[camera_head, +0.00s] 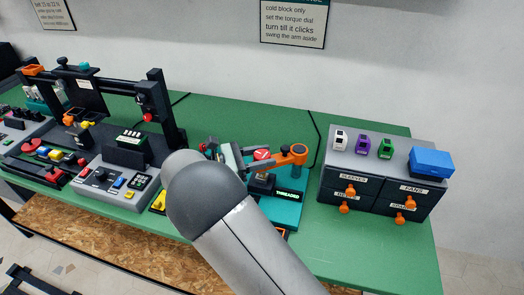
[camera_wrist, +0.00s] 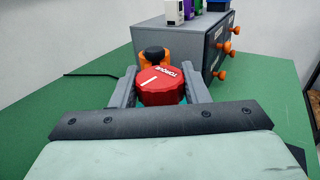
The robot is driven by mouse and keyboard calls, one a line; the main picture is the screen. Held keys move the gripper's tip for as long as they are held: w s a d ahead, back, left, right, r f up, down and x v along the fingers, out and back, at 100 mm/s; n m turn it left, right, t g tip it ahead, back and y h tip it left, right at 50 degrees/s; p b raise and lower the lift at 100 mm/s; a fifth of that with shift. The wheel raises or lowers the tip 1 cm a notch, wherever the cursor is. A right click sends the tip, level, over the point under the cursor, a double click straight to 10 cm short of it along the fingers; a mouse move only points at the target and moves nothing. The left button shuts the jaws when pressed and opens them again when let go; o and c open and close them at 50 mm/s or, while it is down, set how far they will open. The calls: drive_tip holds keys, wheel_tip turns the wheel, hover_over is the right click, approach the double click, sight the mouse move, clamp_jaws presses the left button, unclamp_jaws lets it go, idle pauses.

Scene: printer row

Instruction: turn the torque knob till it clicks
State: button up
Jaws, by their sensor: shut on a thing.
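The torque knob (camera_wrist: 160,88) is red with a white line and the word TORQUE on its top. In the wrist view it sits between the two grey fingers of my gripper (camera_wrist: 160,90), which are shut on its sides. The knob also shows in the head view (camera_head: 262,154), on the teal station (camera_head: 287,212) with the lit THREADED display (camera_head: 289,195). The orange swing arm (camera_head: 292,154) with a dark pivot is just beyond the knob. My arm hides part of the station in the head view.
A grey drawer cabinet (camera_head: 376,165) with orange knobs stands to the right, with small coloured blocks and a blue box (camera_head: 431,162) on top. A printer (camera_head: 110,105) and control panels stand to the left. A black cable lies on the green bench (camera_head: 400,255).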

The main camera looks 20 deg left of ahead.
drive_tip(key=shift+m+g+h+p, duration=0.35)
drive_tip(key=shift+m+g+h, duration=0.6)
drive_tip(key=shift+g, duration=0.65)
drive_tip(key=shift+m, duration=0.25)
drive_tip(key=o, duration=1)
drive_tip(key=shift+c, duration=0.2)
